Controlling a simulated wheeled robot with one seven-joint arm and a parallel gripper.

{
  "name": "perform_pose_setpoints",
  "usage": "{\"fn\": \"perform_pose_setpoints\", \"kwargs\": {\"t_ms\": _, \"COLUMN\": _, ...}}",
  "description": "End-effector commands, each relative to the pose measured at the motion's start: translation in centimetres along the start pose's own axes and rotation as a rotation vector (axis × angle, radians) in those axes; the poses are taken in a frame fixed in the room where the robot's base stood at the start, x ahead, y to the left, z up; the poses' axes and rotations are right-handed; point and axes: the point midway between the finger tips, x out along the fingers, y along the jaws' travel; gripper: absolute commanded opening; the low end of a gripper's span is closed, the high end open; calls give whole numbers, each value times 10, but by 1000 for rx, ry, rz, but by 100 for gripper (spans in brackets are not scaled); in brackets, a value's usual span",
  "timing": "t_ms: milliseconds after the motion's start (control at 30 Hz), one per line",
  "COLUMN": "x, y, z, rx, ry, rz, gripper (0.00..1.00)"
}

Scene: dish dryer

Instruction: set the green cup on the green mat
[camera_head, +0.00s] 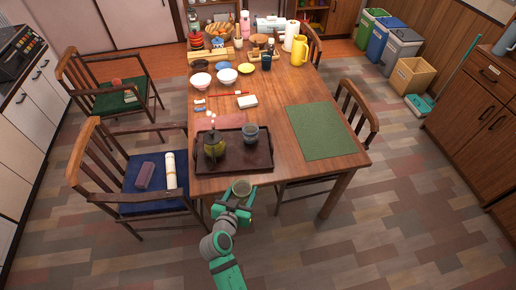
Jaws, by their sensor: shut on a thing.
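My gripper (236,202) is at the near edge of the wooden table, just in front of the dark tray. It is shut on a green cup (241,188), which is upright and looks olive green from above. The green mat (320,131) lies flat on the right part of the table and is bare. The cup is to the left of the mat and nearer to me, apart from it. The fingers partly hide the lower part of the cup.
A dark tray (262,164) holds a teapot (214,145) and a grey cup (250,133). Bowls, a yellow jug (299,51) and other items crowd the table's far end. Chairs stand at both sides. The table (289,168) is clear between tray and mat.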

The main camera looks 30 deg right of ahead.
Motion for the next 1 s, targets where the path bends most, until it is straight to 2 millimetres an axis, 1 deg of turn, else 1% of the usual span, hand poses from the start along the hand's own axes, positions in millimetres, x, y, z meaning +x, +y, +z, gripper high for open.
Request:
{"fn": "perform_pose_setpoints", "kwargs": {"t_ms": 33, "x": -8, "y": -11, "z": 23, "rx": -36, "ry": -5, "rz": -72, "gripper": 27}}
{"fn": "perform_pose_setpoints", "kwargs": {"t_ms": 100, "x": -17, "y": -29, "z": 46, "rx": -75, "ry": -2, "rz": -171, "gripper": 27}}
{"fn": "perform_pose_setpoints", "kwargs": {"t_ms": 167, "x": -24, "y": -42, "z": 65, "rx": -107, "ry": 1, "rz": -251, "gripper": 27}}
{"fn": "perform_pose_setpoints", "kwargs": {"t_ms": 200, "x": -28, "y": -50, "z": 77, "rx": -127, "ry": 3, "rz": -302, "gripper": 27}}
{"fn": "perform_pose_setpoints", "kwargs": {"t_ms": 267, "x": -34, "y": -63, "z": 94, "rx": -158, "ry": 6, "rz": -375, "gripper": 27}}
{"fn": "perform_pose_setpoints", "kwargs": {"t_ms": 300, "x": -38, "y": -72, "z": 106, "rx": -178, "ry": 7, "rz": -425, "gripper": 27}}
{"fn": "perform_pose_setpoints", "kwargs": {"t_ms": 367, "x": -44, "y": -83, "z": 123, "rx": -206, "ry": 11, "rz": -497, "gripper": 27}}
{"fn": "perform_pose_setpoints", "kwargs": {"t_ms": 500, "x": -52, "y": -100, "z": 143, "rx": -245, "ry": 18, "rz": -590, "gripper": 27}}
{"fn": "perform_pose_setpoints", "kwargs": {"t_ms": 700, "x": -61, "y": -116, "z": 164, "rx": -282, "ry": 21, "rz": -678, "gripper": 27}}
{"fn": "perform_pose_setpoints", "kwargs": {"t_ms": 1000, "x": -61, "y": -115, "z": 163, "rx": -282, "ry": 19, "rz": -673, "gripper": 27}}
